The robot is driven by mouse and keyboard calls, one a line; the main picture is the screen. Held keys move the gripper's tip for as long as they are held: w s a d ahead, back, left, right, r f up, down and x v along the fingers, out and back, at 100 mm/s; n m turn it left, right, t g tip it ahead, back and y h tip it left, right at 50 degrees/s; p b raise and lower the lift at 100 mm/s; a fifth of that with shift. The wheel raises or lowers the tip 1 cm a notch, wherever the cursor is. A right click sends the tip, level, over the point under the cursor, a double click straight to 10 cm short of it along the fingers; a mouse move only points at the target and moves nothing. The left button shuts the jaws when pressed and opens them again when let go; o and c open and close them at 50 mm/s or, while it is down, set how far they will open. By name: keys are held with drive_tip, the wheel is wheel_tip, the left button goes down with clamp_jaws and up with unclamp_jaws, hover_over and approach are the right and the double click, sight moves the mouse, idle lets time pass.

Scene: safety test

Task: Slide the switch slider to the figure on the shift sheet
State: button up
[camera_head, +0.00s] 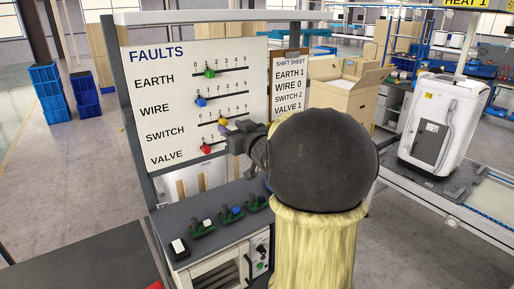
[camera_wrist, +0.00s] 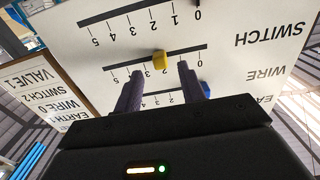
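The white FAULTS board (camera_head: 185,62) has four slider rows. The yellow switch slider (camera_head: 223,122) sits near the 2, perhaps a little past it; I cannot tell exactly. The shift sheet (camera_head: 290,90) reads EARTH 1, WIRE 0, SWITCH 2, VALVE 1. My gripper (camera_head: 229,133) is at the board just below the yellow slider. In the wrist view, which is upside down, my gripper (camera_wrist: 159,68) is open, with the yellow slider (camera_wrist: 160,60) just beyond and between its fingertips, apart from both. The fingers hide part of the switch scale.
The green earth slider (camera_head: 210,72) is near 1, the blue wire slider (camera_head: 201,101) at 0 and the red valve slider (camera_head: 206,148) near the low end. A grey bench (camera_head: 220,215) with small switches lies below. A cardboard box (camera_head: 345,90) stands behind.

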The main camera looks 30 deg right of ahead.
drive_tip(key=s+b, duration=0.3)
drive_tip(key=s, duration=1.2)
drive_tip(key=shift+b, duration=0.3)
drive_tip(key=shift+a, duration=0.1)
drive_tip(key=w+a+f+m+g+h, duration=0.1)
drive_tip(key=w+a+f+g, duration=0.15)
drive_tip(key=f, duration=0.55)
drive_tip(key=w+a+f+m+g+h, duration=0.1)
drive_tip(key=w+a+f+g+h, duration=0.2)
drive_tip(key=f, duration=0.5)
drive_tip(key=s+a+f+n+g+y, duration=0.2)
drive_tip(key=s+a+f+g+y, duration=0.2)
drive_tip(key=s+a+f+g, duration=0.6)
drive_tip(key=s+a+f, duration=0.3)
drive_tip(key=a+f, duration=0.1)
drive_tip(key=shift+s+a+f, duration=0.25)
drive_tip(key=shift+a, duration=0.05)
